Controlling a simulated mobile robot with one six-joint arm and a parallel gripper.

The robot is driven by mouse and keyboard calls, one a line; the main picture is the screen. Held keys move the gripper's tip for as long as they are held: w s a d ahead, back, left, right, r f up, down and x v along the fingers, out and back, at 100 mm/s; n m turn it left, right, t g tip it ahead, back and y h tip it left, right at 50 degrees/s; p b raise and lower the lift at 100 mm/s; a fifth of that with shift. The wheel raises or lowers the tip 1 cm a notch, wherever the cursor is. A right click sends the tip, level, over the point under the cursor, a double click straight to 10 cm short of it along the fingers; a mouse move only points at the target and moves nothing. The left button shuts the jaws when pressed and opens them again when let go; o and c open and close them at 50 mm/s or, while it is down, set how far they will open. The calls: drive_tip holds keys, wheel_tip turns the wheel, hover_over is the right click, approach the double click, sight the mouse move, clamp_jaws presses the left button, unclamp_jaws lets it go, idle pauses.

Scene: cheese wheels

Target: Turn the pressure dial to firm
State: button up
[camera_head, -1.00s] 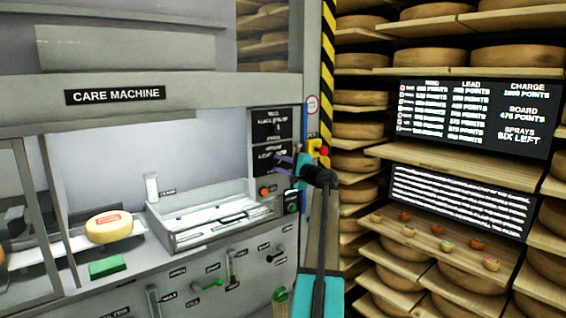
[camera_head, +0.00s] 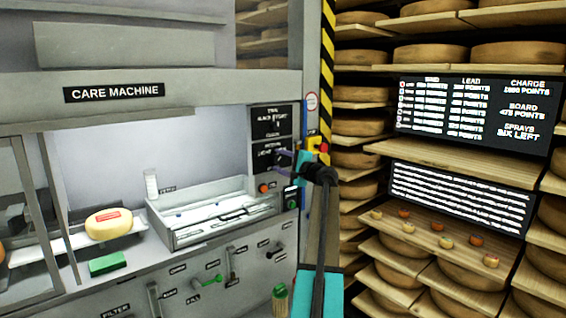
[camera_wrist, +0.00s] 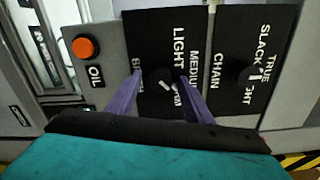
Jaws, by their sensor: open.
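The pressure dial (camera_wrist: 158,76) is a dark round knob on a black panel (camera_wrist: 148,28) in the wrist view. Its pale pointer mark slants down to the right in that view. "LIGHT" and "MEDIUM" are readable around it; a further label by the pointer is partly covered. My gripper (camera_wrist: 160,74) is open, with one purple finger on each side of the knob; I cannot tell whether they touch it. In the head view my gripper (camera_head: 284,156) is at the panels on the right of the care machine (camera_head: 200,82), and its fingers hide part of the lower panel.
An orange oil button (camera_wrist: 85,47) is to the left. A red button (camera_head: 323,148) and the cheese shelves (camera_head: 420,150) lie right of my gripper.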

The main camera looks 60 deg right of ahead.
drive_tip(key=b+v, duration=0.2)
drive_tip(key=v, duration=1.1)
drive_tip(key=shift+s+a, duration=0.2)
drive_tip(key=shift+s, duration=0.15)
idle(0.4)
